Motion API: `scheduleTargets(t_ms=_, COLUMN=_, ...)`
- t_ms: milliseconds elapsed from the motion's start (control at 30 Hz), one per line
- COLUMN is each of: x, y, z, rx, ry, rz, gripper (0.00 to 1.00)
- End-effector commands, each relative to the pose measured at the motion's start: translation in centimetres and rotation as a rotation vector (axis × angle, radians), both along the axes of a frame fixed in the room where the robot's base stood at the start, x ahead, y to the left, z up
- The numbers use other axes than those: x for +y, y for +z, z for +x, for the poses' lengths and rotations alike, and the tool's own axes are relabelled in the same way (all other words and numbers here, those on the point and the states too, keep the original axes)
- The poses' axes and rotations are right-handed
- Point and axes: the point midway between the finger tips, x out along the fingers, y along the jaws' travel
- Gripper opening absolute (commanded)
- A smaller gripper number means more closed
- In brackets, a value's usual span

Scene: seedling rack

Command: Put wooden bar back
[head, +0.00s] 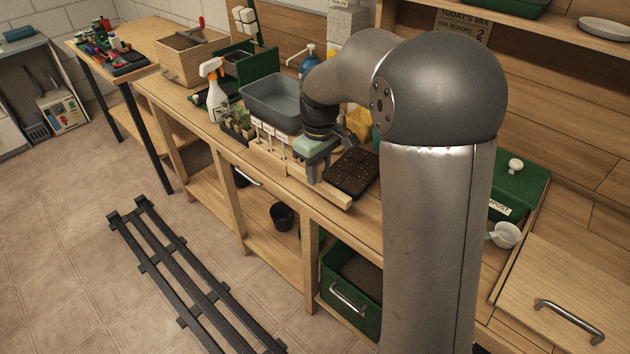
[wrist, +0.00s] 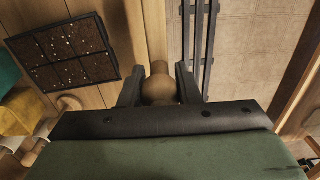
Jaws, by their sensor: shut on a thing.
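The wooden bar (head: 337,197) is a long pale strip lying along the front edge of the workbench in the head view. In the wrist view, a rounded wooden knob (wrist: 158,88) sits between the fingers, in line with a pale wooden strip running toward the top. My gripper (head: 315,175) points down over the bar and is shut on the knob. In the wrist view, my gripper's fingers (wrist: 160,80) press on both sides of it. Part of the bar is hidden behind my gripper, and I cannot tell whether it touches the bench.
A dark seedling tray (head: 352,173) lies right beside my gripper. A grey tub (head: 272,100), small potted seedlings (head: 238,125) and a spray bottle (head: 215,95) stand to the left. A green lidded box (head: 520,190) is at the right. Dark rails (head: 185,265) lie on the floor.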

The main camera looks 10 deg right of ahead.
Motion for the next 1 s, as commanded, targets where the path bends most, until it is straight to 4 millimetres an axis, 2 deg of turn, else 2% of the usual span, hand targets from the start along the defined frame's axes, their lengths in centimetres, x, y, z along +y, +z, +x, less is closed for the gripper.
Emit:
scheduleTargets(t_ms=33, x=-0.2, y=-0.7, z=1.2, rx=0.005, ry=-0.001, rz=0.000, gripper=0.12)
scheduleTargets(t_ms=100, x=-0.3, y=-2.2, z=2.2, rx=0.005, ry=0.000, rz=0.000, gripper=0.12)
scheduleTargets(t_ms=333, x=-0.7, y=-5.2, z=4.7, rx=0.001, ry=0.000, rz=0.000, gripper=0.12)
scheduleTargets(t_ms=533, x=-0.8, y=-6.3, z=5.5, rx=0.002, ry=0.001, rz=0.000, gripper=0.12)
scheduleTargets(t_ms=733, x=-0.8, y=-9.0, z=5.5, rx=0.002, ry=0.001, rz=-0.001, gripper=0.12)
scheduleTargets(t_ms=1000, x=-0.8, y=-9.3, z=5.5, rx=-0.001, ry=0.001, rz=-0.001, gripper=0.12)
